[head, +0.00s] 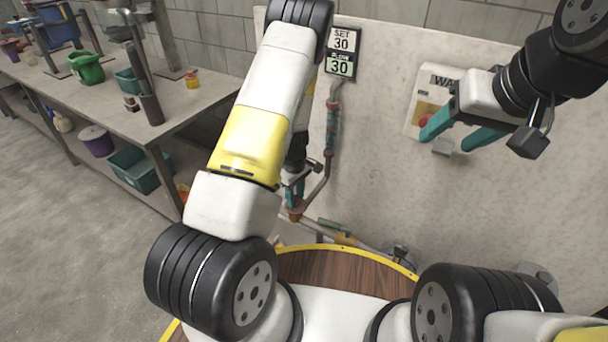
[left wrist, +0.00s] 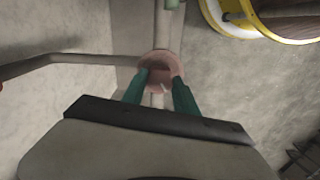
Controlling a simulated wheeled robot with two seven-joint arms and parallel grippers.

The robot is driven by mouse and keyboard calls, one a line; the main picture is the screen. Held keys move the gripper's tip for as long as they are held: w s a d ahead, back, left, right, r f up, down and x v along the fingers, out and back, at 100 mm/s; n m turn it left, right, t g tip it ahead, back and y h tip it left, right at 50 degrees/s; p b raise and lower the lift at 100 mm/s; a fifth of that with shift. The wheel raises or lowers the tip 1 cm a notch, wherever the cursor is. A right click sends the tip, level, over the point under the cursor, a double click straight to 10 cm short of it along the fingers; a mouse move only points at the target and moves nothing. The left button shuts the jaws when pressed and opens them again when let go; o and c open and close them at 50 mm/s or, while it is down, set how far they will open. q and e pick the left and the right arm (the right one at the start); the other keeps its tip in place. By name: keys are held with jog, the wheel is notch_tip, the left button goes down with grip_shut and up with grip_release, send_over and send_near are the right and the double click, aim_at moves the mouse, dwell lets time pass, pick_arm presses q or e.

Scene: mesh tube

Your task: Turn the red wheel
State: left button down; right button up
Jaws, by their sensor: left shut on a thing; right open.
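The red wheel shows in the left wrist view as a dull pinkish-red round piece (left wrist: 159,73) at the end of a grey pipe. My left gripper (head: 295,194) is down at the pipework by the wall, partly hidden behind my own arm in the head view. Its two teal fingers lie on either side of the wheel in the left wrist view, shut on it. The fingers cover part of the wheel's sides. My right gripper (head: 453,140) is open and empty, raised in front of the wall at the right.
A wall box (head: 428,100) with a red button is behind my right gripper. A cluttered workbench (head: 190,103) stands left; floor before it is clear.

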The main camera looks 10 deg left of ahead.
aim_at(296, 198)
dwell(0.3)
pick_arm(q)
jog(key=c, duration=0.9)
grip_release()
jog(key=shift+c, duration=0.2)
notch_tip(296, 198, up, 8)
jog(key=shift+f, duration=0.1)
